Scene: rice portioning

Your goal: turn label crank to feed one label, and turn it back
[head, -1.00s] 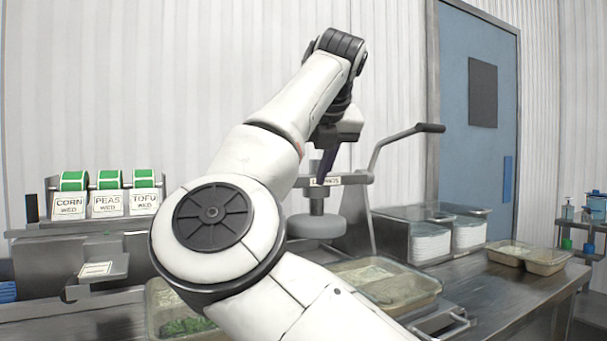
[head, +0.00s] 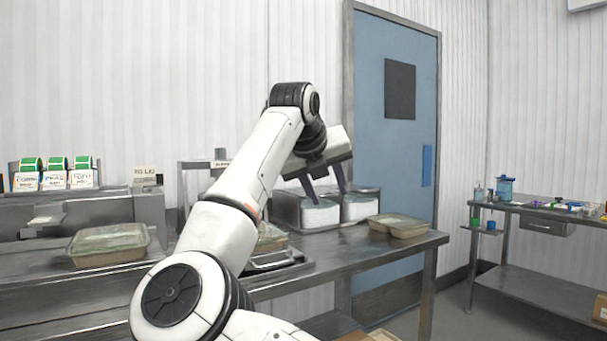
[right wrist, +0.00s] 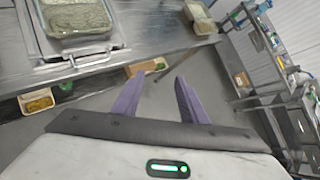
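The label dispenser holds three green label rolls (head: 57,163) on the far left of the head view, above printed label cards (head: 53,181). Its grey body (head: 85,213) stands on the steel counter. A small plate (head: 43,220) sticks out at its front. I cannot make out a label crank. My right gripper (head: 330,197) is in front of the stacked white trays, well right of the dispenser. Its purple fingers are apart and empty, as the right wrist view (right wrist: 160,76) also shows. My right arm hides part of the press in the middle. My left gripper is not in view.
A lidded tray (head: 108,243) sits on the counter at left. White tray stacks (head: 320,214) and filled trays (head: 398,226) stand toward the counter's right end. A side table (head: 540,212) with small items stands at right, beyond open floor. Low bins (right wrist: 38,101) show in the right wrist view.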

